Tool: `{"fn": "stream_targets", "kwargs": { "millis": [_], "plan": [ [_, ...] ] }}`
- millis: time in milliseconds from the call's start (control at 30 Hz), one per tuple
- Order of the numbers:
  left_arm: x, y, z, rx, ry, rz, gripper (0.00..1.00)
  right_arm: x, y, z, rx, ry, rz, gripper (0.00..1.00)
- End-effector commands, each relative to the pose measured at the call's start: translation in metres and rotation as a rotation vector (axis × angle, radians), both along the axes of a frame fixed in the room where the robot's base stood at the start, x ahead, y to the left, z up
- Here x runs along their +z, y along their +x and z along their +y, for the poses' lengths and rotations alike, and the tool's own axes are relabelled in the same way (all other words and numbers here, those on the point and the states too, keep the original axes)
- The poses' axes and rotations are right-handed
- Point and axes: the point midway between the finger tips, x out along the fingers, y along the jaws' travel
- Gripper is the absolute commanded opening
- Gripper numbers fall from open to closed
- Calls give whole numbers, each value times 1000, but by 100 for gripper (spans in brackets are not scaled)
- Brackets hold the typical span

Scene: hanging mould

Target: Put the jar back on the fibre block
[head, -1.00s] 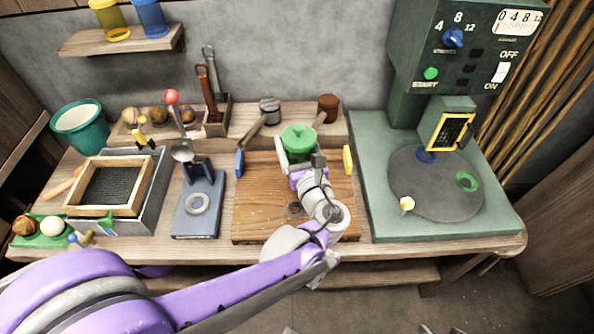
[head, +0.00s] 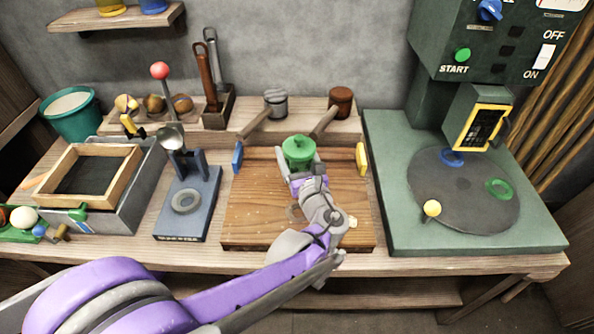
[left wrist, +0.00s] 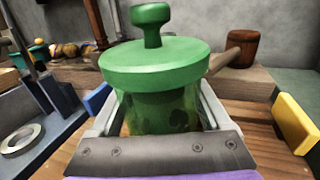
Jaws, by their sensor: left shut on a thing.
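A green lidded jar (head: 298,150) with a knob on top is upright over the rear middle of the wooden board. My left gripper (head: 303,172) is shut on it; in the left wrist view the jar (left wrist: 155,65) stands between the two pale fingers, its lid above them. The jar's underside is hidden, so I cannot tell whether it touches the board. I cannot pick out a fibre block for certain; the board (head: 250,215) lies beneath the jar and arm. My right gripper is not in view.
A blue stop (head: 237,158) and a yellow stop (head: 361,159) flank the board. Two mallets lie behind, one grey-headed (head: 276,102), one brown-headed (head: 340,102). The green machine (head: 540,225) stands right; a blue stand (head: 187,205) and framed mould (head: 122,175) stand left.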

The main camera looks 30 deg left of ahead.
Motion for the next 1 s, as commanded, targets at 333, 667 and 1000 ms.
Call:
{"fn": "stream_targets", "kwargs": {
  "millis": [333,667,1000],
  "plan": [
    [-39,0,0,0,1,0,0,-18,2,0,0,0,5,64],
    [-41,0,0,0,1,0,0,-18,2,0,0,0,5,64],
    [-43,0,0,0,0,0,100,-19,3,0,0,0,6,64]
  ]
}}
